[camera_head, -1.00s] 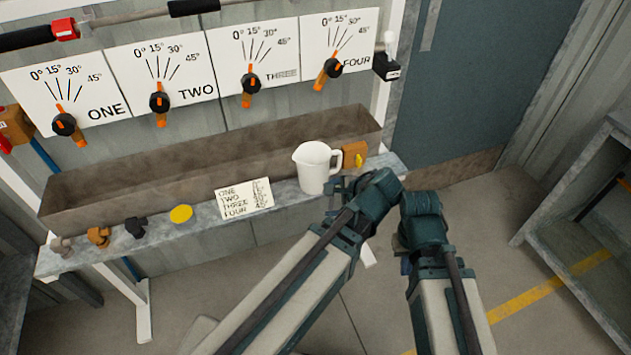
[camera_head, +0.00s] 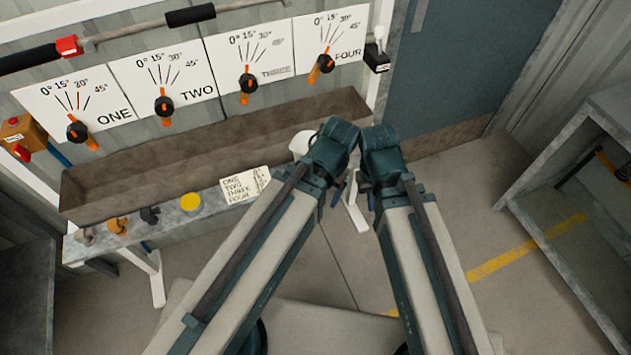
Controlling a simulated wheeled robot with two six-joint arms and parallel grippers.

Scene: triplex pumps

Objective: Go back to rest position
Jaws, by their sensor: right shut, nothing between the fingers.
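My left arm reaches in from the lower left and my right arm from the lower right, their dark teal wrists close together at the picture's middle. My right gripper (camera_head: 371,201) shows only as a small part below its wrist, shut and empty. My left gripper (camera_head: 337,193) is mostly hidden behind its own wrist, so its fingers cannot be read. Both are apart from the four dials, ONE (camera_head: 78,131), TWO (camera_head: 163,106), THREE (camera_head: 248,83) and FOUR (camera_head: 325,64).
A white jug (camera_head: 300,143) is mostly hidden behind my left wrist. A brown trough (camera_head: 120,180) and a grey shelf (camera_head: 210,213) run below the dials. On the shelf are a yellow disc (camera_head: 190,202) and a note card (camera_head: 245,185). A grey rack (camera_head: 600,115) stands at right.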

